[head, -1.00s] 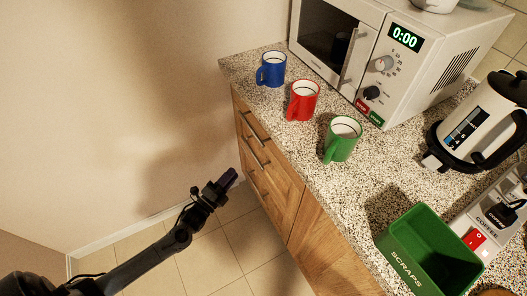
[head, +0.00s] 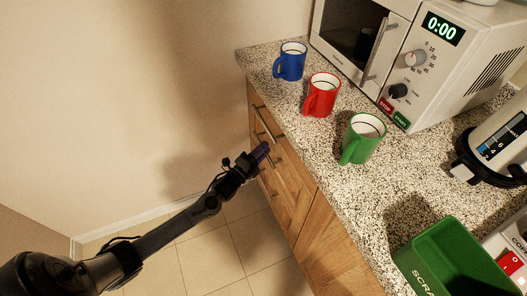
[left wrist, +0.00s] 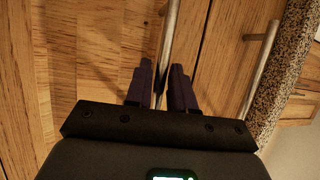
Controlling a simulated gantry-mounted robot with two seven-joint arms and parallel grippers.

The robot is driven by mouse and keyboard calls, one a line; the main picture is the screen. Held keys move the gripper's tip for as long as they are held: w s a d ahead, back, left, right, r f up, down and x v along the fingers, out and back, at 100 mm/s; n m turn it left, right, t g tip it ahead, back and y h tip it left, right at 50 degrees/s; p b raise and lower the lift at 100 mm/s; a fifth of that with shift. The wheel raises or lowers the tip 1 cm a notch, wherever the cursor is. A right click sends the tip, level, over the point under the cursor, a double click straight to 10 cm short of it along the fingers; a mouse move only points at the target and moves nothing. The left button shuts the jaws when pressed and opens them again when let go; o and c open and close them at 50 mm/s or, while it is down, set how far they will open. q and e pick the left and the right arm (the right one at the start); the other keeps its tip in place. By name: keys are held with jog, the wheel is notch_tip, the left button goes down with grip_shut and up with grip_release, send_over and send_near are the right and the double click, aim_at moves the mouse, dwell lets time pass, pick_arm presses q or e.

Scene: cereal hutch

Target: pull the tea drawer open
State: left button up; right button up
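The wooden drawer front (head: 284,170) is under the counter in the head view and looks closed. No tea label is readable. My left gripper (head: 262,152) is at the cabinet, by the handle below the top one. In the left wrist view, this metal bar handle (left wrist: 171,22) runs between the two dark fingers of my left gripper (left wrist: 162,75). The fingers are a little apart with the bar between them; whether they press on it cannot be told. The upper drawer's handle (left wrist: 262,60) is to the right, nearer the counter edge. My right gripper is not in view.
Blue (head: 290,62), red (head: 321,96) and green (head: 362,139) mugs stand near the edge of the speckled counter (head: 330,170). A microwave (head: 440,80), a kettle (head: 500,140) and a green scraps bin (head: 450,255) are further right. The floor left of the cabinet is clear.

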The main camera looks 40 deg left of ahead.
pick_arm(q)
jog(key=shift+w, duration=0.35)
grip_shut()
jog(key=shift+s, duration=0.1)
